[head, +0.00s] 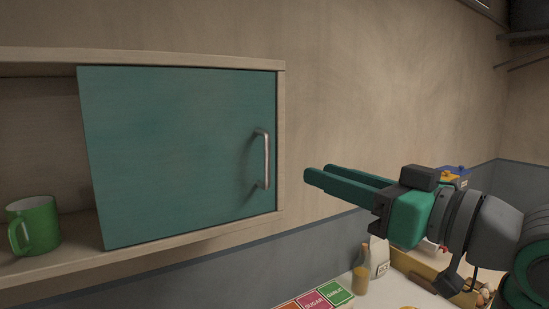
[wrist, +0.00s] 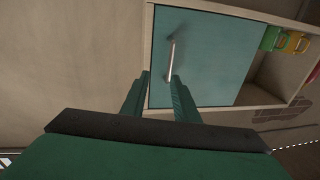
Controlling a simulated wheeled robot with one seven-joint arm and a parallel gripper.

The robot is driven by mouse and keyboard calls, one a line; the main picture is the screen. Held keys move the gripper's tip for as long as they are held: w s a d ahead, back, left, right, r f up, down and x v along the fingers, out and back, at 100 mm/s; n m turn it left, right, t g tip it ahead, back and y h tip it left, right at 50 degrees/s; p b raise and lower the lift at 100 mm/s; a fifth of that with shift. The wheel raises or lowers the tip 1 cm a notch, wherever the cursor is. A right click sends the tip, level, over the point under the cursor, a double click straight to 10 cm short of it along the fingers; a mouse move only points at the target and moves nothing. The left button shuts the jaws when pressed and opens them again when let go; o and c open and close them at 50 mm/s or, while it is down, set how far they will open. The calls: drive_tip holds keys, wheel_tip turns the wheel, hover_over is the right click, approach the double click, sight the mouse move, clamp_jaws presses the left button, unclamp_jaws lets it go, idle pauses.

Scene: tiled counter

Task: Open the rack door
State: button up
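The rack (head: 284,150) is a wooden wall cabinet with a teal door (head: 180,145). The door covers the right part of the rack in the head view, and the left part stands uncovered. A vertical metal handle (head: 265,158) is near the door's right edge. My gripper (head: 318,174) is right of the handle in the head view, apart from it and empty. In the wrist view its two fingers (wrist: 160,82) are spread, with the handle (wrist: 171,58) ahead between and beyond the tips. The door (wrist: 200,55) fills the space beyond.
A green mug (head: 34,225) stands in the uncovered left part of the rack. Below are the counter with coloured labelled boxes (head: 313,301), a bottle (head: 361,272) and a wooden crate (head: 425,275). The air between my gripper and the handle looks clear.

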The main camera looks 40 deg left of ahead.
sight(269, 156)
drive_tip(key=shift+n+g+h, duration=0.3)
drive_tip(key=shift+n+g, duration=0.1)
drive_tip(key=shift+n, duration=0.1)
drive_tip(key=a, duration=0.3)
drive_tip(key=a+r, duration=0.1)
drive_tip(key=a, duration=0.6)
drive_tip(key=shift+a+r, duration=0.25)
drive_tip(key=shift+a, duration=0.15)
clamp_jaws()
